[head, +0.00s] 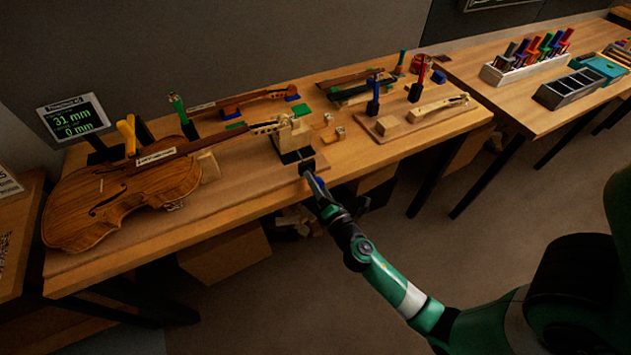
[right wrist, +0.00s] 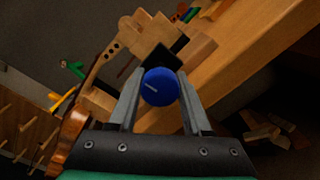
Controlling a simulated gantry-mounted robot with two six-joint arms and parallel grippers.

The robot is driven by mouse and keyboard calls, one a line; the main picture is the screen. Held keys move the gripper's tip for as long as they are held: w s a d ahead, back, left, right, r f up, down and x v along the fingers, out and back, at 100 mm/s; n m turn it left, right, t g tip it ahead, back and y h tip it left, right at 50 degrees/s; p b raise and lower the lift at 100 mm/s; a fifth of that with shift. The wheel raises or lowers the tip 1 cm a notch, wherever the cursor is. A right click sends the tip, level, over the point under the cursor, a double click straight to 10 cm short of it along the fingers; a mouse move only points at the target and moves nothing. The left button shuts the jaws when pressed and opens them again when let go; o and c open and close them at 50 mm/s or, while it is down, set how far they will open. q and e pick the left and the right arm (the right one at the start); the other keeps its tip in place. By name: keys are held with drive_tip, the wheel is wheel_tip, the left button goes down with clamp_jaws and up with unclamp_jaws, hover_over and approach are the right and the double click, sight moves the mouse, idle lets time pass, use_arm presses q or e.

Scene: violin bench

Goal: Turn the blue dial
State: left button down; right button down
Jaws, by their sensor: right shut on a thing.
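The blue dial (right wrist: 159,88) shows in the right wrist view as a round blue knob with a pale line on its face. My left gripper is out of view.
A display (head: 75,118) reading 31 mm and 0 mm stands behind the violin. Tools and violin necks (head: 437,107) lie to the right on the bench (head: 240,190). A second table (head: 505,103) with a white tool rack stands at the far right. Boxes sit beneath the bench.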

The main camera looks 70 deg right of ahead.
drive_tip(key=shift+c, duration=1.7)
unclamp_jaws()
drive_tip(key=b+v, duration=0.1)
drive_tip(key=v, duration=1)
drive_tip(key=shift+s+a, duration=0.2)
drive_tip(key=shift+s, duration=0.05)
